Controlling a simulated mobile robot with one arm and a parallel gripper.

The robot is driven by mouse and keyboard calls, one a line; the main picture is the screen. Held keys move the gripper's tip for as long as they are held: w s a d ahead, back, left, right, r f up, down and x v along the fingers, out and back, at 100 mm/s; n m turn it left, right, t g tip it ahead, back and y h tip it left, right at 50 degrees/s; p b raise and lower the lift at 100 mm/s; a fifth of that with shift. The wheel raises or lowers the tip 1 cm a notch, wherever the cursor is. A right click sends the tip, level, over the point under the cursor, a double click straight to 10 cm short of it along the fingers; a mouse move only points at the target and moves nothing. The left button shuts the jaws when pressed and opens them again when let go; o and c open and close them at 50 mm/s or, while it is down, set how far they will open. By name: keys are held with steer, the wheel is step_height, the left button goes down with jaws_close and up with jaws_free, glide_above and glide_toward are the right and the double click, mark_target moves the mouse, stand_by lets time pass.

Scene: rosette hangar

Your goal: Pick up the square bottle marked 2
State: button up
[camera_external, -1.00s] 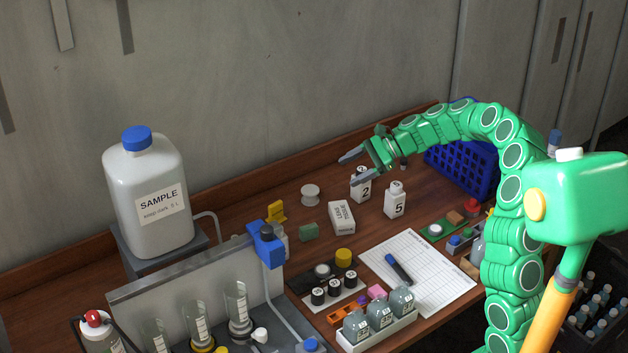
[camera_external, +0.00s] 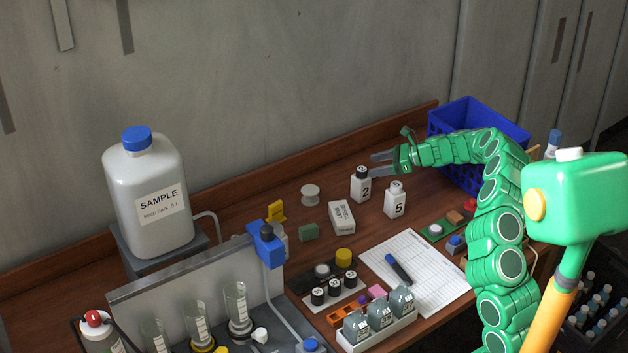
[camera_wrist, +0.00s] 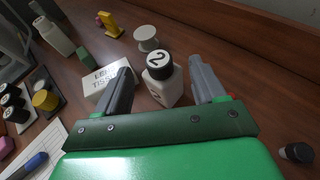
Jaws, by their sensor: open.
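The square bottle marked 2 (camera_external: 361,186) is white with a black cap and stands upright on the wooden bench. In the wrist view the bottle (camera_wrist: 164,88) shows a 2 on its cap and sits between my two fingers, just beyond and partly between the tips. My gripper (camera_external: 379,163) is open and empty, close beside the bottle on its right and back side. In the wrist view my gripper's fingers (camera_wrist: 158,72) are spread to either side of it, with no clear contact. The lower part of the bottle is partly hidden by my gripper there.
A white bottle marked 5 (camera_external: 395,200) stands close at the right front. A lens tissue box (camera_external: 342,218) lies nearby, touching or close behind my left finger in the wrist view. A white spool (camera_external: 310,193) stands left. A blue crate (camera_external: 478,111) is at the back right.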

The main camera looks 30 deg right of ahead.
mark_target(362, 169)
steer(key=x, duration=0.5)
steer(key=shift+s+f, duration=0.2)
steer(key=shift+f, duration=0.2)
steer(key=shift+w+a+f, duration=0.1)
steer(key=shift+w+a, duration=0.2)
steer(key=shift+f, duration=0.1)
jaws_close()
